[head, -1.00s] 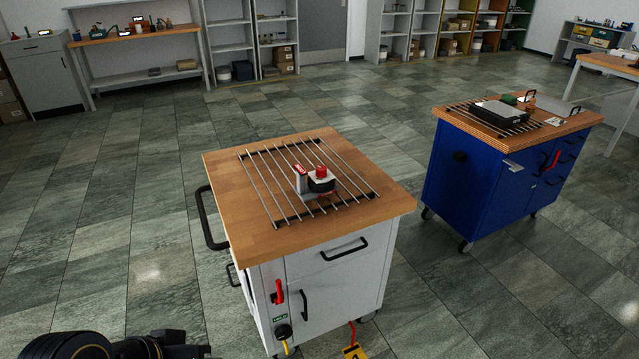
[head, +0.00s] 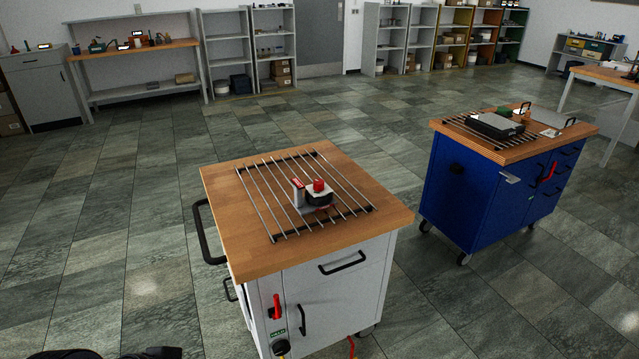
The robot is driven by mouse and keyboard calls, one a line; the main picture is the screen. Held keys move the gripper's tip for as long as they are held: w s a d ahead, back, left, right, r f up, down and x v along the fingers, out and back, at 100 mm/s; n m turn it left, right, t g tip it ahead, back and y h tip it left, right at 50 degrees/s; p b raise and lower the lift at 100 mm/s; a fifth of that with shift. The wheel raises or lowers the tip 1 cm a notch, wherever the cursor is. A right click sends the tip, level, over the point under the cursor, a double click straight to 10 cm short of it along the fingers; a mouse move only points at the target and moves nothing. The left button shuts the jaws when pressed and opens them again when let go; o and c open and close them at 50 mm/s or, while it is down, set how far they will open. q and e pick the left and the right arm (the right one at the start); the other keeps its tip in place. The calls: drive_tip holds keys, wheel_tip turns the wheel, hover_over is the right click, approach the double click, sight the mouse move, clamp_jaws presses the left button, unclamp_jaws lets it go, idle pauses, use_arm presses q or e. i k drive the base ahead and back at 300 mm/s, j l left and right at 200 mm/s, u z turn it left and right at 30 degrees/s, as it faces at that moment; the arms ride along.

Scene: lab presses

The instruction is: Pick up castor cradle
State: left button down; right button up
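What looks like the castor cradle (head: 313,197) is a small grey piece with a black part and a red knob on top. It stands on the metal bar rack (head: 260,184) on the wooden top of the white cart (head: 345,285). A small upright block with red on its top is at its left side. Neither gripper shows in the head view. Only a dark piece of my own arm shows at the bottom left edge, apart from the cart.
A blue cart (head: 470,195) stands to the right, with a black device (head: 495,125) on its rack. A wooden-topped bench (head: 140,50) and shelves (head: 228,55) line the back wall. A table (head: 605,76) is at the far right. The tiled floor left of the white cart is clear.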

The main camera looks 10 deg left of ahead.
sight(300, 202)
drive_tip(key=i+l+u, duration=1.1)
drive_tip(key=l, duration=0.35)
drive_tip(key=i, duration=0.1)
